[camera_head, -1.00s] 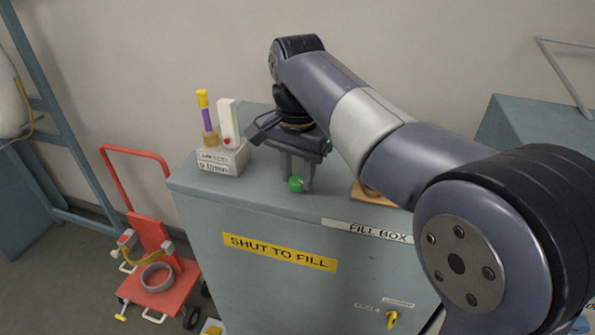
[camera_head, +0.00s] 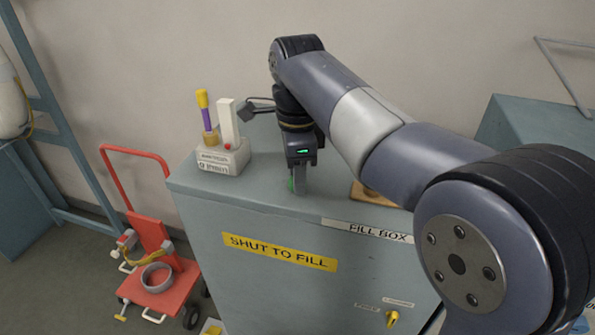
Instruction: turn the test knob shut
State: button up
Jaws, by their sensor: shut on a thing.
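The small green knob (camera_head: 291,185) is on top of the blue-grey fill box. Only a sliver of it shows, as my gripper hides the rest. My gripper (camera_head: 298,187) points down over the box top, shut on the green knob, with its fingers seen edge-on. The fill box (camera_head: 250,211) carries a yellow "SHUT TO FILL" label (camera_head: 280,252) on its front.
A white block (camera_head: 224,156) with a yellow-and-purple stick stands left of my gripper. A wooden piece (camera_head: 372,196) lies to the right, partly behind my arm. A yellow handle (camera_head: 392,318) is low on the box front. A red cart (camera_head: 158,280) stands at left.

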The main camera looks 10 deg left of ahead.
jog(key=shift+m, duration=0.9)
jog(key=o, duration=1)
jog(key=shift+c, duration=0.2)
notch_tip(320, 180, up, 11)
jog(key=shift+f, duration=0.1)
notch_tip(320, 180, down, 11)
jog(key=shift+r, duration=0.1)
dwell(0.6)
